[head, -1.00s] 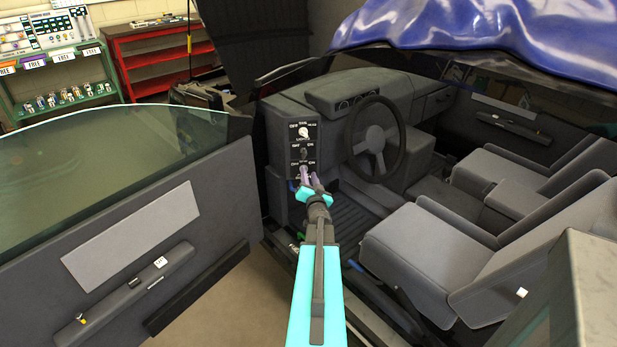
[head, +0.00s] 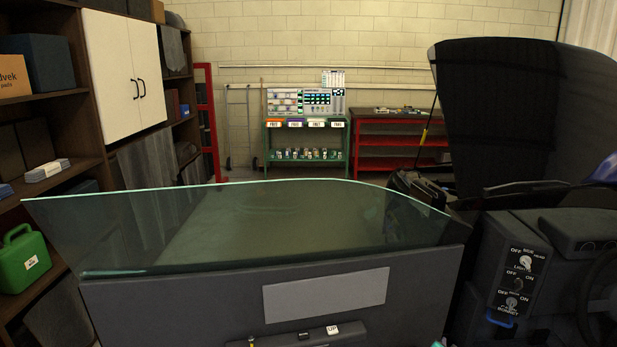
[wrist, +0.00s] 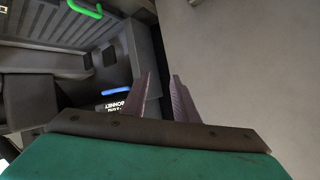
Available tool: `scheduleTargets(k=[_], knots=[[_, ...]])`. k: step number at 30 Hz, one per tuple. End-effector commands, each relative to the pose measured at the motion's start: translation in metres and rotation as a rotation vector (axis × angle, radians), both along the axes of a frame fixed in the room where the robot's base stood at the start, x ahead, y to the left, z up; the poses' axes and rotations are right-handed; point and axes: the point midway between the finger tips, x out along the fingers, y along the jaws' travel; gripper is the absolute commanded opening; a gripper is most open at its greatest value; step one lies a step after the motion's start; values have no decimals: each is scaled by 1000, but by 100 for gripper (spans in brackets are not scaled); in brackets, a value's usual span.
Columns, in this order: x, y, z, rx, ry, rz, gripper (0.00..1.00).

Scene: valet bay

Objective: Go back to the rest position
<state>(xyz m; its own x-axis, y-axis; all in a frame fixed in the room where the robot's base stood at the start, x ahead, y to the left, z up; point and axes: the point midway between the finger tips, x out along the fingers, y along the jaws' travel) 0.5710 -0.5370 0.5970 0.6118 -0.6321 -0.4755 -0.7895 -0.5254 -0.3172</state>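My gripper shows in the wrist view (wrist: 161,78) with its two fingers apart and nothing between them. It is clear of the control panel, whose "BONNET" lettering (wrist: 112,103) shows to the left of the fingers. In the head view only a small teal bit of my arm shows at the bottom edge, and the fingers are hidden. The control panel (head: 518,275) is at the right, with a lights knob (head: 525,262), a middle knob and a bonnet knob (head: 511,302).
The open car door (head: 200,310) with its glass stands in front. The raised bonnet (head: 500,110) is at the right. A blue lever (head: 502,320) sits below the panel; a green lever (wrist: 85,9) is in the footwell. Shelves (head: 90,150) line the left. Bare floor shows right in the wrist view.

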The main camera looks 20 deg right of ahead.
Motion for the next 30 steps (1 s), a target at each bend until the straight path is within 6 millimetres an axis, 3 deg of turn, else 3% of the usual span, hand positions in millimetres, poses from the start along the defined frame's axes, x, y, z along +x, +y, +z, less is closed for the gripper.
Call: scheduleTargets(k=[1,7,14,23,30], knots=[[4,23,-15,24,45,24,27],[9,101,-68,105,234,114,27],[-5,195,-121,190,455,241,27],[-50,313,-171,288,752,435,27],[-106,399,-196,359,993,608,27]])
